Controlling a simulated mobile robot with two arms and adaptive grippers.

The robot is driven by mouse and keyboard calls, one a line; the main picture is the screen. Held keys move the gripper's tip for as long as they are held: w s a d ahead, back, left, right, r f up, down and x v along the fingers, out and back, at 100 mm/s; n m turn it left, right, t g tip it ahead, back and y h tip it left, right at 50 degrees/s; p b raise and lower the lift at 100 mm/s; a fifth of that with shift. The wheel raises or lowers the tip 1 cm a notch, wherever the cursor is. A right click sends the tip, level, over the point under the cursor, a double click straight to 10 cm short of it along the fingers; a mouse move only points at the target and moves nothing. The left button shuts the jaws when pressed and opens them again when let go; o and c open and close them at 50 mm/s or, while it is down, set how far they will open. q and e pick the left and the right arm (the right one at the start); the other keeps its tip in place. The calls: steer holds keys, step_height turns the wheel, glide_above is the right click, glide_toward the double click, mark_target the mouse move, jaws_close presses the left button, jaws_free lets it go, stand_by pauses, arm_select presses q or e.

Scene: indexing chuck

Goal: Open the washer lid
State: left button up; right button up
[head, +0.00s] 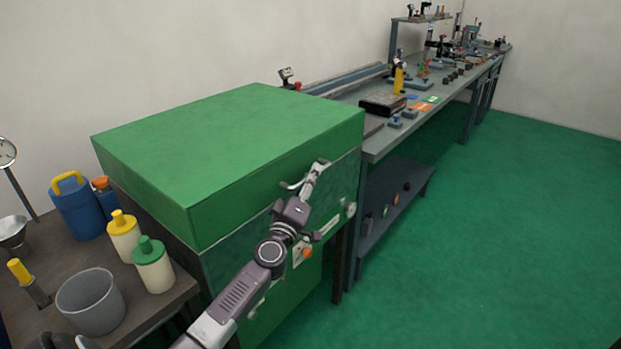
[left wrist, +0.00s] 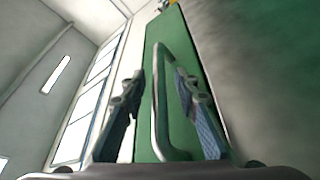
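The washer is a large green box, and its flat green lid (head: 235,140) lies closed on top. A bar handle (head: 289,185) sits on the front of the lid, mostly hidden by my gripper. My left gripper (head: 318,168) is at the washer's front, at this handle. My right gripper is not in view.
A side table (head: 45,275) at left holds a grey bucket (head: 91,303), bottles and a blue can (head: 77,210). A long workbench (head: 450,88) with tools adjoins the washer's right side. The green floor (head: 500,230) at right is clear.

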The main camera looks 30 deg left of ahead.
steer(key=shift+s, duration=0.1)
arm_select(q)
steer(key=shift+c, duration=0.8)
jaws_close()
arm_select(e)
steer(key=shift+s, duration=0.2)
arm_select(q)
steer(key=shift+r, duration=0.1)
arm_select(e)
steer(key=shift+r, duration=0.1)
